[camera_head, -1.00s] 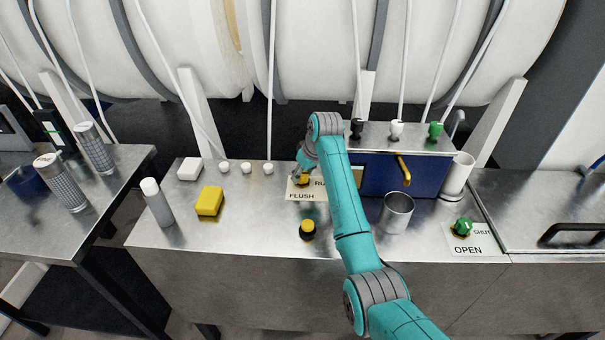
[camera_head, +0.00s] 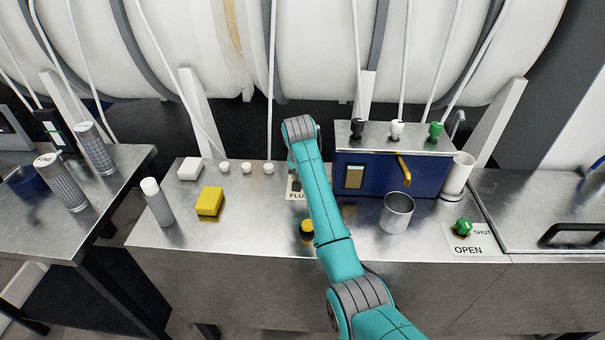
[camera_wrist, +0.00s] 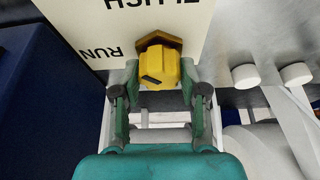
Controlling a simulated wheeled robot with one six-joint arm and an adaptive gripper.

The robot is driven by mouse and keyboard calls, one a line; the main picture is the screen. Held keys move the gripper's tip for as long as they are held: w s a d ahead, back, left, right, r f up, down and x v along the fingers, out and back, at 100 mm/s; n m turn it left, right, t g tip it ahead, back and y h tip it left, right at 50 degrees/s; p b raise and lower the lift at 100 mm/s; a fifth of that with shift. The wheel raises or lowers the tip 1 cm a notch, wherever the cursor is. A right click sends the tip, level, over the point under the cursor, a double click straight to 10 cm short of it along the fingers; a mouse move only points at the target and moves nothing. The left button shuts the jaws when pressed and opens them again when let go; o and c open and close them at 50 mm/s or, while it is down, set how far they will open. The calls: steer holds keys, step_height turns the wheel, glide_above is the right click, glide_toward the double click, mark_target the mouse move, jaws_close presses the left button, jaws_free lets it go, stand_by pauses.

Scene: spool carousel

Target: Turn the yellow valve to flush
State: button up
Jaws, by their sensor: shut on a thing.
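The yellow valve (camera_wrist: 161,64) is a faceted knob with a short black mark on its face, seen in the wrist view. It sits on a white label plate (camera_wrist: 85,22) with RUN at the left and FLUSH at the top, both upside down there. My gripper (camera_wrist: 160,74) has one finger on each side of the knob and is shut on it.
A blue box (camera_head: 378,178) with a yellow handle stands right of my arm. A metal cup (camera_head: 397,213) and a green valve (camera_head: 462,227) are further right. A yellow block (camera_head: 209,201), a white-capped bottle (camera_head: 157,203) and small white knobs (camera_head: 246,167) are at the left.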

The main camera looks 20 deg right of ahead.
steer(key=m+g+h, duration=0.1)
steer(key=m, duration=0.3)
steer(key=shift+a+m, duration=0.1)
steer(key=shift+m, duration=0.2)
steer(key=shift+m+g+h, duration=0.6)
steer(key=shift+m+h, duration=0.1)
steer(key=shift+m, duration=1.2)
steer(key=o, duration=1.1)
steer(key=shift+o, duration=0.2)
steer(key=v, duration=1.2)
steer(key=shift+w, duration=0.15)
